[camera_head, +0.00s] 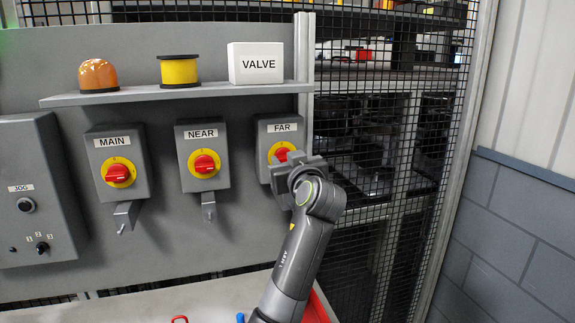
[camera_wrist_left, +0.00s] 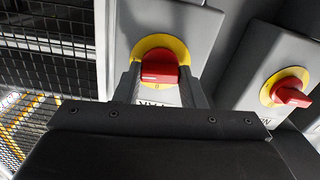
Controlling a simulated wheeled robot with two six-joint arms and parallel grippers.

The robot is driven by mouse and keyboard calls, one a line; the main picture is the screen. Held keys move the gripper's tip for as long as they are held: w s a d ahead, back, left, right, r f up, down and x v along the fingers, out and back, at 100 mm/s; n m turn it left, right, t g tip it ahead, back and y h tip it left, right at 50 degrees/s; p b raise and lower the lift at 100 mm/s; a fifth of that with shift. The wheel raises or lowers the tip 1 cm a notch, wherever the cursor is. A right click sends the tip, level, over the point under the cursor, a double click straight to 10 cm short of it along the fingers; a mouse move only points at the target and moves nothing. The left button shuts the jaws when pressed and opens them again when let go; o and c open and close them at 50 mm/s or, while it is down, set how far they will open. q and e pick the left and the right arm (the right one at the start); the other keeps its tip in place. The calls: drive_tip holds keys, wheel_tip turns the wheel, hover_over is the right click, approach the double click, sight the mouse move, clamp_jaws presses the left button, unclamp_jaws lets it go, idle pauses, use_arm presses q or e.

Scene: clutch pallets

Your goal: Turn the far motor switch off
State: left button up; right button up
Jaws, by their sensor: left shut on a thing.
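The far motor switch is a grey box labelled FAR (camera_head: 284,126) at the right end of the panel, with a red knob (camera_head: 281,154) on a yellow disc. My left gripper (camera_head: 288,163) is at the front of this box and covers the lower part of the knob. In the left wrist view the red knob (camera_wrist_left: 159,64) sits between the two fingers of my left gripper (camera_wrist_left: 158,80), which is shut on it. The knob's exact angle is hard to tell. My right gripper is not in view.
The NEAR switch (camera_head: 204,164) and MAIN switch (camera_head: 120,173) are to the left. A shelf (camera_head: 180,94) above holds an orange lamp (camera_head: 98,75), a yellow spool (camera_head: 179,71) and a VALVE box (camera_head: 256,63). A mesh fence (camera_head: 390,150) stands on the right.

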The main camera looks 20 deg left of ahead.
use_arm(q)
drive_tip(key=n+b, duration=0.2)
drive_tip(key=n, duration=0.1)
drive_tip(key=shift+f+b, duration=0.2)
drive_tip(key=shift+b, duration=0.1)
drive_tip(key=n+b, duration=0.2)
drive_tip(key=n, duration=0.3)
drive_tip(key=shift+b, duration=0.4)
drive_tip(key=n+b, duration=0.2)
drive_tip(key=n, duration=0.3)
drive_tip(key=shift+r+b, duration=0.15)
drive_tip(key=shift+b, duration=0.15)
drive_tip(key=n+b, duration=0.1)
drive_tip(key=n, duration=0.2)
drive_tip(key=shift+r, duration=0.1)
drive_tip(key=shift+n, duration=0.3)
drive_tip(key=shift+r, duration=0.15)
drive_tip(key=o, duration=1)
drive_tip(key=shift+w+f, duration=0.2)
